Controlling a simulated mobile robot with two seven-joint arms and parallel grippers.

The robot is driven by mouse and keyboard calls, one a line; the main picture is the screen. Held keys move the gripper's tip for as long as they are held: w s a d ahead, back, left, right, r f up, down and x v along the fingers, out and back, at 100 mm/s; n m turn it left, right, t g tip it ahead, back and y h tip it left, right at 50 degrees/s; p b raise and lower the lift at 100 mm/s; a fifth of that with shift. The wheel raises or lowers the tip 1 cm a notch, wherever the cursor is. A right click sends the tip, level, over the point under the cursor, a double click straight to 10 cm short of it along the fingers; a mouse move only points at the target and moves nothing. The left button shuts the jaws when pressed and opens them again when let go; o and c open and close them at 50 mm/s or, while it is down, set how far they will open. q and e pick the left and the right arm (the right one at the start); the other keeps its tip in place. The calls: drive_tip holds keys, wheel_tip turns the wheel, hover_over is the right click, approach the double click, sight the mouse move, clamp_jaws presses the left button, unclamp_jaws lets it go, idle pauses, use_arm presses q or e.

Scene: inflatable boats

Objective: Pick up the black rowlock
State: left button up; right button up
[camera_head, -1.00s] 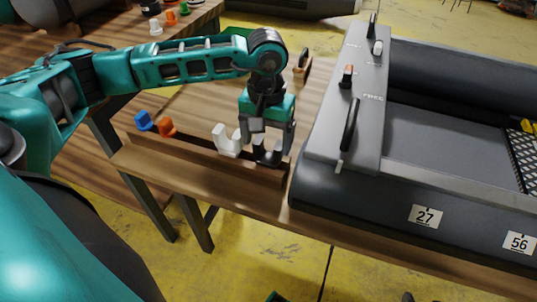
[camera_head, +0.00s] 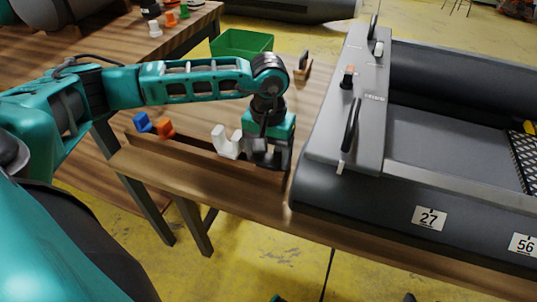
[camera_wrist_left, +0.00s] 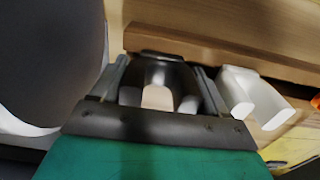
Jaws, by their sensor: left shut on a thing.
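The black rowlock (camera_wrist_left: 160,75) sits between the fingers of my left gripper in the left wrist view. In the head view my left gripper (camera_head: 267,158) points down at the right end of the wooden rack (camera_head: 205,158), and its fingers mostly hide the black rowlock there. The gripper is shut on it. A white rowlock (camera_head: 227,143) stands close to the left of the gripper; it also shows in the left wrist view (camera_wrist_left: 250,95). I cannot tell whether the black rowlock is clear of the rack. My right gripper is not in view.
Orange (camera_head: 165,128) and blue (camera_head: 142,122) pieces sit at the rack's left end. The grey inflatable boat (camera_head: 310,185) is close to the right of the gripper.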

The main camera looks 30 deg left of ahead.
sight(269, 159)
use_arm(q)
drive_tip(key=shift+r, duration=0.15)
wheel_tip(269, 159, up, 21)
drive_tip(key=p, duration=0.4)
drive_tip(key=shift+p, duration=0.4)
